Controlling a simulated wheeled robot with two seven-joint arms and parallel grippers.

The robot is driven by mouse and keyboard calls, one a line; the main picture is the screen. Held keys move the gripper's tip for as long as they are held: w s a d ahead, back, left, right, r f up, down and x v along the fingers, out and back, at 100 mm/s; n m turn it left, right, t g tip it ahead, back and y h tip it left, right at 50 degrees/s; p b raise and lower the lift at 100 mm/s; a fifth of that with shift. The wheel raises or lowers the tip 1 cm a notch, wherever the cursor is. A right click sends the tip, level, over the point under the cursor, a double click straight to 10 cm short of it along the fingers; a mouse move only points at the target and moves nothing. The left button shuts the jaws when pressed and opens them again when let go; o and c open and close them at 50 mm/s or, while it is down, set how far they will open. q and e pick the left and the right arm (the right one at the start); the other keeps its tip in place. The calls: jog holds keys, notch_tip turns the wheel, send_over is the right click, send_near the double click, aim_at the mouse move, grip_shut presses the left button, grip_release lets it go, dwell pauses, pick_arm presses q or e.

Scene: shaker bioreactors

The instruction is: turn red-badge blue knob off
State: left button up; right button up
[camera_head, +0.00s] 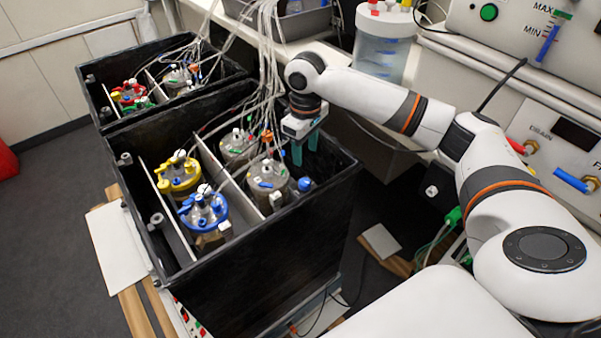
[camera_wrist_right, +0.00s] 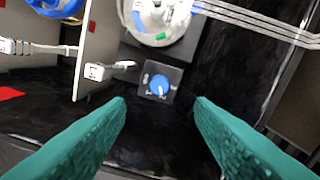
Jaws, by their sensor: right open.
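A blue knob (camera_wrist_right: 159,85) with a white pointer mark sits on a small grey square plate inside the black box. It also shows in the head view (camera_head: 304,184), by the box's right wall. My right gripper (camera_head: 305,150) is above the box's right compartment, pointing down. Its teal fingers are open and empty, and in the wrist view the knob lies just beyond the gap between the fingertips (camera_wrist_right: 161,103). A red patch (camera_wrist_right: 10,93) lies at the left edge of the wrist view; I cannot tell whether it is this knob's badge. My left gripper is not in view.
The black box (camera_head: 262,258) holds several vessels, including a yellow-ringed (camera_head: 180,180) and a blue-ringed one (camera_head: 203,212). A light partition (camera_wrist_right: 97,45) stands left of the knob. White tubes (camera_head: 268,60) hang close to the gripper. A second black box (camera_head: 100,80) stands behind.

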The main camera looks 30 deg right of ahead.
aim_at(305, 182)
notch_tip(305, 182, down, 11)
jog(key=shift+s+r+b, duration=0.15)
jog(key=shift+r+b, duration=0.05)
jog(key=shift+b, duration=0.1)
